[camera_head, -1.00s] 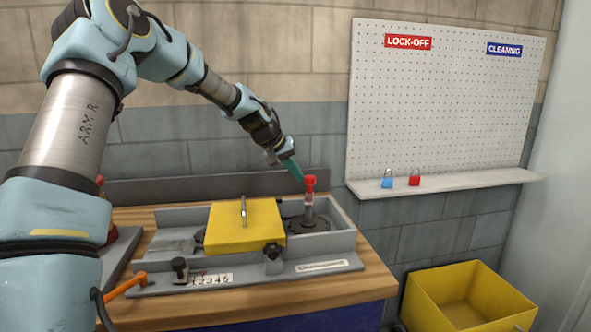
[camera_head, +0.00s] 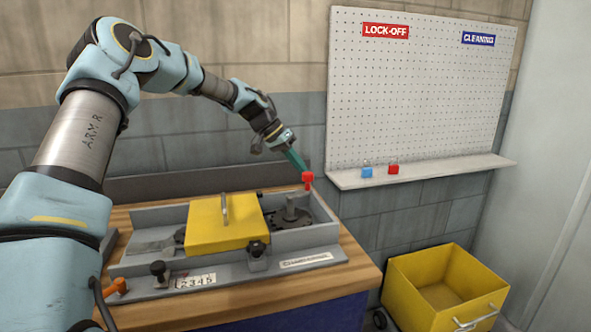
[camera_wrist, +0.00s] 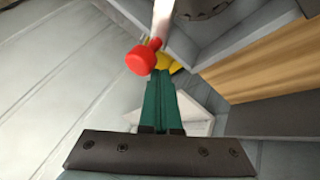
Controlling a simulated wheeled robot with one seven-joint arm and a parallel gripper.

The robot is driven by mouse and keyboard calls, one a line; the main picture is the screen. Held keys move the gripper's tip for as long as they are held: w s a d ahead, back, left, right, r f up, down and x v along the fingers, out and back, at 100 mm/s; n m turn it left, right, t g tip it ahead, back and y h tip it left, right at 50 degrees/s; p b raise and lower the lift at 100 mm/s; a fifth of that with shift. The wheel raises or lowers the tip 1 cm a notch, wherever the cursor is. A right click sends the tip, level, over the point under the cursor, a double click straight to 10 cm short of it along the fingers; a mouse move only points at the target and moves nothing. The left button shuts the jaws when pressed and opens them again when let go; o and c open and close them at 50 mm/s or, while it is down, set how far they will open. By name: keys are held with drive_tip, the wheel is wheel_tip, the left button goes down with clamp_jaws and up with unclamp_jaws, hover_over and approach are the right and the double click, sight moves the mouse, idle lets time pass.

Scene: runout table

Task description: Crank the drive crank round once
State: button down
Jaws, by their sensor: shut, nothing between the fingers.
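My gripper (camera_head: 301,171) is shut, its green fingers together. It points down at the table's back right, its tips close to a red knob (camera_head: 307,179). The red knob also shows just past the fingertips in the wrist view (camera_wrist: 140,60), by a pale shaft (camera_wrist: 162,20). I cannot tell whether they touch. A bare post (camera_head: 290,207) stands on a dark round part in the grey machine (camera_head: 318,232), left of the knob. An orange crank-like handle (camera_head: 116,286) is at the machine's front left, partly hidden by my arm. Which part is the drive crank is not clear.
A yellow cover (camera_head: 220,228) with an upright handle sits on the machine. Black knobs (camera_head: 159,268) stand along its front. A shelf (camera_head: 440,169) under the pegboard holds blue (camera_head: 367,173) and red (camera_head: 393,169) padlocks. A yellow bin (camera_head: 410,290) stands right of the wooden table.

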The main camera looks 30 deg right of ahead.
drive_tip(key=s+m+g, duration=0.1)
drive_tip(key=s+d+m+y, duration=0.1)
drive_tip(key=m, duration=0.1)
drive_tip(key=shift+s+d+g, duration=0.15)
drive_tip(key=shift+d+g, duration=0.05)
drive_tip(key=shift+g, duration=0.2)
drive_tip(key=shift+s, duration=0.45)
drive_tip(key=shift+s+d, duration=0.1)
drive_tip(key=shift+s, duration=0.15)
drive_tip(key=shift+r, duration=0.1)
idle(1.1)
